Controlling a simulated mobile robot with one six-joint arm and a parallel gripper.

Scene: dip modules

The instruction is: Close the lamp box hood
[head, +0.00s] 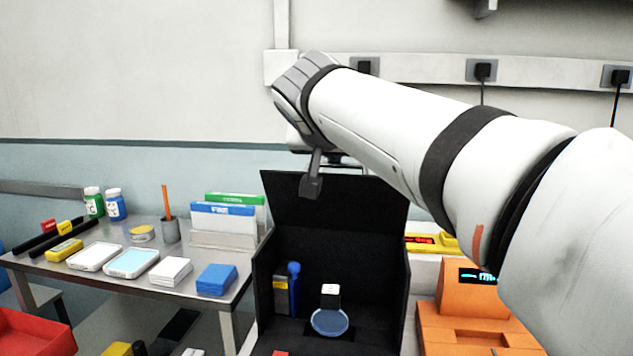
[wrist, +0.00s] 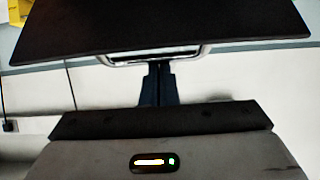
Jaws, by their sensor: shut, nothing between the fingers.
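The black lamp box (head: 262,300) stands open toward me in the head view. Its hood (head: 345,205) is raised at the back, leaning upright. In the wrist view the hood (wrist: 160,25) fills the top, with a metal bar handle (wrist: 197,52) along its edge. My gripper (head: 311,188) is in front of the upper left part of the hood in the head view. In the wrist view my gripper (wrist: 158,68) is shut and empty, its tips at the middle of the handle; I cannot tell whether they touch it.
Inside the box are a blue round dish (head: 330,322) and a blue bottle (head: 294,285). A metal table (head: 110,282) with several boxes and trays stands left. An orange device (head: 470,310) stands right. A wall rail with sockets (head: 430,68) runs behind my arm.

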